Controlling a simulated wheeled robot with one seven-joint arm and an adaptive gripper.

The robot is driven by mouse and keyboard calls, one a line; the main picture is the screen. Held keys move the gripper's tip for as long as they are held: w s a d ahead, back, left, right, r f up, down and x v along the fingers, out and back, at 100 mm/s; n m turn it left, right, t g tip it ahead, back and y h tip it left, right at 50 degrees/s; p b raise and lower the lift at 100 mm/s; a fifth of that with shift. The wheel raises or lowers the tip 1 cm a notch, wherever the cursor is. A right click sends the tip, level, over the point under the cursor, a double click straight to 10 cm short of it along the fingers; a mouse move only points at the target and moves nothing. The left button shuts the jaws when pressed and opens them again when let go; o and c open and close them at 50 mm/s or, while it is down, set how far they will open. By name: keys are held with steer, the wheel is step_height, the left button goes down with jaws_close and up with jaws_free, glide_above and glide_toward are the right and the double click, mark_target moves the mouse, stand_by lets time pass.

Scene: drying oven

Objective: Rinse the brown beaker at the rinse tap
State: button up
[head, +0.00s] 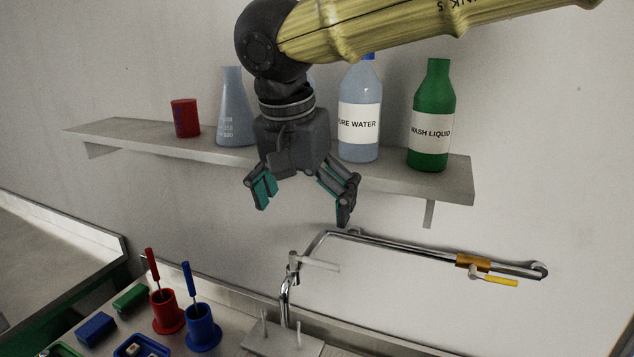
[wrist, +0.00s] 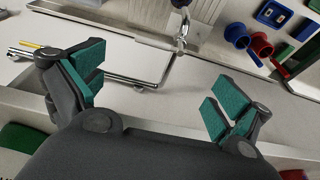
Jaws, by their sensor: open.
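I see no brown beaker in either view. The chrome tap (head: 405,247) has a long pipe reaching right along the wall, with an orange collar and a yellow lever (head: 501,282) near its far end. The tap also shows in the wrist view (wrist: 181,38), pipe running left. My gripper (head: 303,198) is open and empty, pointing down in front of the shelf, above the tap's bend. Its teal-padded fingers are spread wide in the wrist view (wrist: 155,88), with nothing between them but background.
The wall shelf (head: 455,187) holds a red cup (head: 185,118), a conical flask (head: 234,115), a pure water bottle (head: 359,145) and a green wash liquid bottle (head: 431,150). Red (head: 166,313) and blue (head: 202,328) holders with upright sticks stand lower left, near coloured blocks.

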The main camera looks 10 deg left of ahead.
mark_target(314, 260)
steer(key=x, duration=0.5)
steer(key=p+x, duration=0.1)
steer(key=x, duration=0.2)
steer(key=shift+s+f, duration=0.25)
steer(key=shift+s, duration=0.1)
steer(key=shift+x, duration=1.05)
steer(key=shift+w, duration=0.1)
steer(key=shift+c, duration=0.2)
